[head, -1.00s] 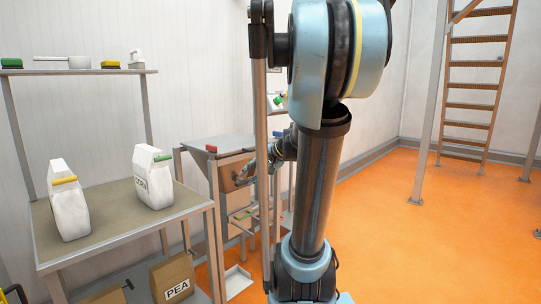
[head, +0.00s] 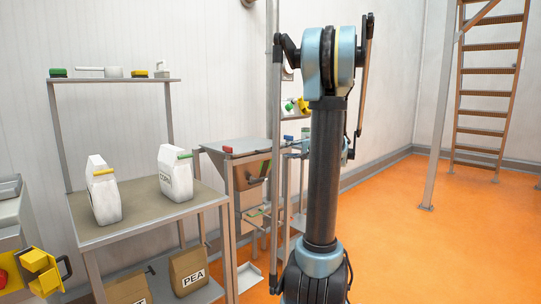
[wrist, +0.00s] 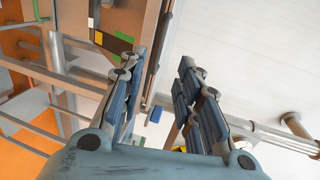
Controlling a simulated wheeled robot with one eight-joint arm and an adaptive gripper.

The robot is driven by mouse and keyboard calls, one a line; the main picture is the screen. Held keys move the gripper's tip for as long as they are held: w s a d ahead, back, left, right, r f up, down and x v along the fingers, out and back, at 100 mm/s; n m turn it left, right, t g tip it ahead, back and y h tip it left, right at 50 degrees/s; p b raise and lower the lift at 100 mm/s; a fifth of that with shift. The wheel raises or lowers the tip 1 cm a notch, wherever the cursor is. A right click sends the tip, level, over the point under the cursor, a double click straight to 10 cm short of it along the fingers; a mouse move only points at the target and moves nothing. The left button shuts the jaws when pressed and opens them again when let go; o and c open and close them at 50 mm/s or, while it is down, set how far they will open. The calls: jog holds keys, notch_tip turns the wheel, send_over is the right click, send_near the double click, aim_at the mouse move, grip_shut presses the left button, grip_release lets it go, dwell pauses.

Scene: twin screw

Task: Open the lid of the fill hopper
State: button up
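A tan, box-like unit (head: 252,176) with a flat grey top (head: 243,146) stands against the back wall, left of my arm. It looks like the fill hopper, with its top lying flat, but I cannot be sure. A red block (head: 227,149) sits at the top's left edge. A tan panel (wrist: 118,18) with coloured marks lies beyond the left finger. A small blue block (wrist: 155,115) shows between the fingers.
A table (head: 130,222) at left holds two white bags (head: 103,190) (head: 175,172), below a shelf (head: 115,80). Cartons stand underneath, one marked PEA (head: 189,270). Yellow equipment (head: 40,270) is at lower left. The orange floor (head: 410,240) at right is open before a ladder (head: 487,100).

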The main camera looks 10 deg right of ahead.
aim_at(270, 151)
jog(key=x, duration=1.5)
jog(key=shift+w+d+f, duration=0.1)
jog(key=shift+w+d, duration=0.05)
jog(key=shift+d, duration=0.1)
grip_shut()
jog(key=shift+d, duration=0.2)
jog(key=shift+a, duration=0.15)
